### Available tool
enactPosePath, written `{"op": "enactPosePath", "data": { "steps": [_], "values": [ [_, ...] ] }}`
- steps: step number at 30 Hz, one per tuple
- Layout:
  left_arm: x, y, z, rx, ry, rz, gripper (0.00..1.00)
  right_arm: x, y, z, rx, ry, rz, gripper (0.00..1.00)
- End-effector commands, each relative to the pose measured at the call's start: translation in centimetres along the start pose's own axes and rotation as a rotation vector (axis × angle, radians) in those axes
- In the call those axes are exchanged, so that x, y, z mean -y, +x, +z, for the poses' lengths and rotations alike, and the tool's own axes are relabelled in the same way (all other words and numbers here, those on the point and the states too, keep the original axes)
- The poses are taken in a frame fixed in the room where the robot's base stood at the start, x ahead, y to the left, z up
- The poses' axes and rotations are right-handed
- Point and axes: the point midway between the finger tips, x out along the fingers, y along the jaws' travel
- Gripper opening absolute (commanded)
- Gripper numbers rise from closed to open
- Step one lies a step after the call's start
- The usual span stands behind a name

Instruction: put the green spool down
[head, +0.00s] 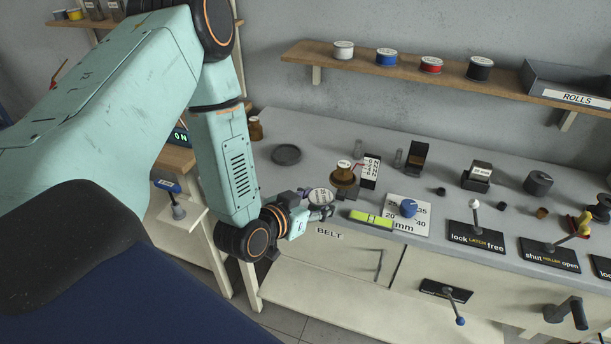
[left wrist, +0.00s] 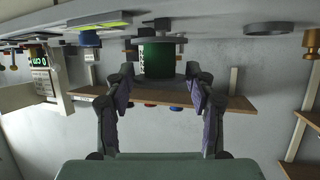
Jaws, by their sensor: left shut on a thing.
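The green spool (left wrist: 161,59) shows between the two fingers of my left gripper (left wrist: 160,74) in the left wrist view, which looks at the scene upside down. In the head view its pale, labelled top (head: 320,196) faces up near the front edge of the bench (head: 310,133). My left gripper (head: 316,203) is shut on it there, with the spool about upright. Its green side is mostly hidden in the head view. I cannot tell whether its underside touches the bench. My right gripper is not in view.
A brown spool (head: 344,175) stands just behind, on a stand. A green level (head: 371,219) and a blue knob (head: 408,207) on a number card are close on the right. A dark round dish (head: 286,154) lies further back left. The wall shelf (head: 405,69) holds several spools.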

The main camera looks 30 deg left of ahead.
Motion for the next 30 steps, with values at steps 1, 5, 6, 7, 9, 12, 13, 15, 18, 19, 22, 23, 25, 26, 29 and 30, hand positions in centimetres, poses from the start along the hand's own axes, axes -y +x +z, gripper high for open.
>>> {"op": "enactPosePath", "data": {
  "steps": [1,5,6,7,9,12,13,15,18,19,22,23,25,26,29,30],
  "values": [
    [-1.4,-0.9,0.7,0.002,0.018,0.055,0.19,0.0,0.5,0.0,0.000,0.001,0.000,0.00],
    [-5.4,-3.1,2.5,0.000,0.081,0.209,0.19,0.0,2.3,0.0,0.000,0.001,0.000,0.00],
    [-6.3,-3.5,3.0,-0.001,0.096,0.241,0.19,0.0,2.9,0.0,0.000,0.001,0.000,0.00],
    [-6.9,-3.8,3.4,-0.001,0.105,0.260,0.19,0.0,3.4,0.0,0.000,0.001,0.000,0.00],
    [-7.9,-4.2,4.3,-0.001,0.120,0.295,0.19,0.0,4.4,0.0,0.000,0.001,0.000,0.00],
    [-9.0,-4.4,5.7,0.000,0.136,0.331,0.19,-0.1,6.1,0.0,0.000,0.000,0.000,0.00],
    [-9.2,-4.4,6.2,-0.001,0.140,0.339,0.19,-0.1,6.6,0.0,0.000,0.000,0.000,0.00],
    [-9.8,-4.4,7.3,0.000,0.147,0.355,0.19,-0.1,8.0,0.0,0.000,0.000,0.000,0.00],
    [-10.3,-4.1,9.1,0.000,0.155,0.372,0.19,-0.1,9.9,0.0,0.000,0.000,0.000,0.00],
    [-10.4,-4.0,9.5,0.000,0.156,0.376,0.19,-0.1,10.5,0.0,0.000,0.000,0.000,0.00],
    [-10.6,-3.6,10.9,0.000,0.159,0.384,0.19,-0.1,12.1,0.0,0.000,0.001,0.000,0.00],
    [-10.7,-3.5,11.3,0.000,0.160,0.386,0.19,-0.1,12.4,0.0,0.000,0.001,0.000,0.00],
    [-10.8,-3.3,11.9,0.000,0.161,0.389,0.19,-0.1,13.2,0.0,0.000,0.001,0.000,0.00],
    [-10.8,-3.2,12.1,0.000,0.162,0.390,0.19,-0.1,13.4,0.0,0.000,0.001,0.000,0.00],
    [-10.9,-3.1,12.6,0.000,0.163,0.392,0.19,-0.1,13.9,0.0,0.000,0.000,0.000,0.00],
    [-10.9,-3.1,12.6,0.000,0.163,0.392,0.19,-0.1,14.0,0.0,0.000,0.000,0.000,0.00]
  ]
}}
